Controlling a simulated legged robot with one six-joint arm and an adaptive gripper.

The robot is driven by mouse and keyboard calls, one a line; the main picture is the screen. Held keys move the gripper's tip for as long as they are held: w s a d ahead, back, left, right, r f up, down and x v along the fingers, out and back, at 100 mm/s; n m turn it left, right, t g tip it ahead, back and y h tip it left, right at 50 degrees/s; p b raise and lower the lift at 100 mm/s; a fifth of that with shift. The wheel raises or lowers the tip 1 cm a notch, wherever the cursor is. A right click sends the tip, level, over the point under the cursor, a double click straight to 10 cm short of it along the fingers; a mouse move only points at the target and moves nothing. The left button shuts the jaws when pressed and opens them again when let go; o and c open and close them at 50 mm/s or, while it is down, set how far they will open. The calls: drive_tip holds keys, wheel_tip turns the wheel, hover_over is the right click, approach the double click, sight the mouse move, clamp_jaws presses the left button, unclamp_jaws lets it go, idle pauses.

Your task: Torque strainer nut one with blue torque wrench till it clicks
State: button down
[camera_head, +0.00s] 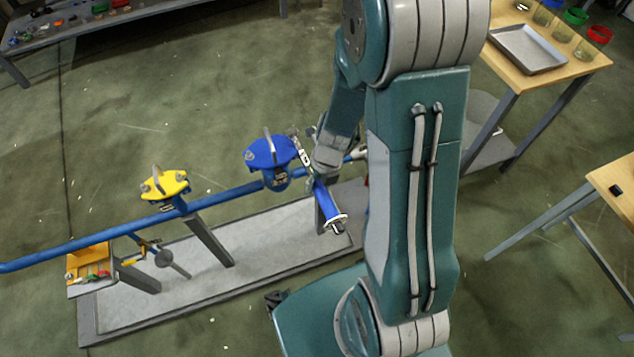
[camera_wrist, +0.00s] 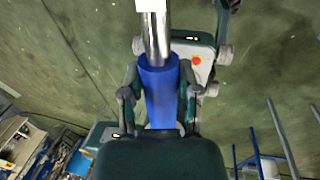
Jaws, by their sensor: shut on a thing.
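My gripper (camera_head: 324,172) is shut on the blue torque wrench (camera_head: 326,199). In the wrist view, both fingers of my gripper (camera_wrist: 160,98) flank the blue handle (camera_wrist: 158,88), and the silver shaft (camera_wrist: 155,30) runs out of the top of the picture. In the head view the wrench slants up and left, and its upper end lies by the right edge of the blue strainer lid (camera_head: 270,151). I cannot tell whether it sits on a nut. The strainer nuts are too small to tell apart. A second strainer has a yellow lid (camera_head: 165,184).
A long blue pipe (camera_head: 100,239) carries both strainers over a grey platform (camera_head: 225,262). A small orange tray (camera_head: 90,262) is at its left. A wooden table (camera_head: 570,72) with a metal tray (camera_head: 528,50) and jars is at upper right. The floor between is clear.

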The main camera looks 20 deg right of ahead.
idle(0.3)
drive_tip(key=a+m, duration=0.1)
drive_tip(key=a, duration=0.1)
drive_tip(key=shift+w+a+m, duration=0.1)
drive_tip(key=shift+a+m, duration=0.2)
drive_tip(key=shift+m, duration=0.1)
drive_tip(key=shift+f, duration=0.1)
idle(0.3)
drive_tip(key=shift+w+a+m+t, duration=0.2)
drive_tip(key=shift+a+m+t, duration=0.2)
drive_tip(key=shift+a+m, duration=0.65)
drive_tip(key=shift+a+n, duration=0.2)
drive_tip(key=shift+n, duration=0.05)
drive_tip(key=shift+s+d+n+g, duration=0.15)
drive_tip(key=shift+d+n, duration=0.7)
drive_tip(key=shift+d, duration=0.45)
drive_tip(key=shift+s+d+n+g, duration=0.15)
drive_tip(key=shift+d+n, duration=0.7)
drive_tip(key=shift+d, duration=0.4)
